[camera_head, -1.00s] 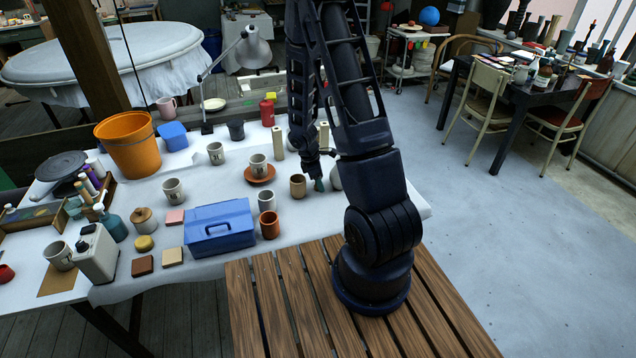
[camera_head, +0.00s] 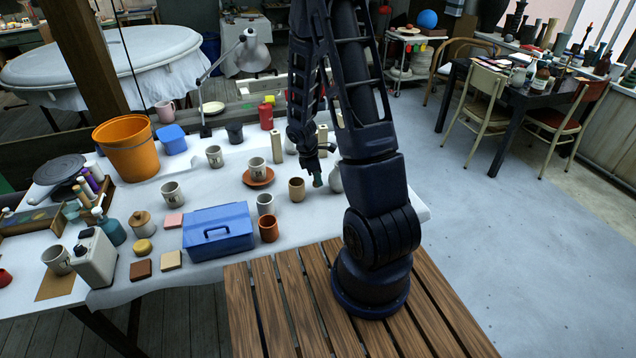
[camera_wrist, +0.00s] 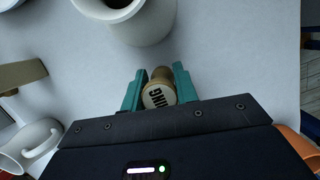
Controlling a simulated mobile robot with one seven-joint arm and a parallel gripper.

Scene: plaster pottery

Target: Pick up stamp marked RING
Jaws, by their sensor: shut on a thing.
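The stamp (camera_wrist: 158,96) is a small tan piece with dark lettering on its end, of which "ING" can be read, in the wrist view. My gripper (camera_wrist: 160,73) has teal fingers, one on each side of the stamp, and is shut on it. In the head view my gripper (camera_head: 317,180) is over the right part of the white table, and the stamp cannot be made out there. A small pale vase (camera_head: 336,181) stands just right of the fingers.
A wide-mouthed white vessel (camera_wrist: 135,22) is just beyond the fingers in the wrist view. The table's right edge is close by.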

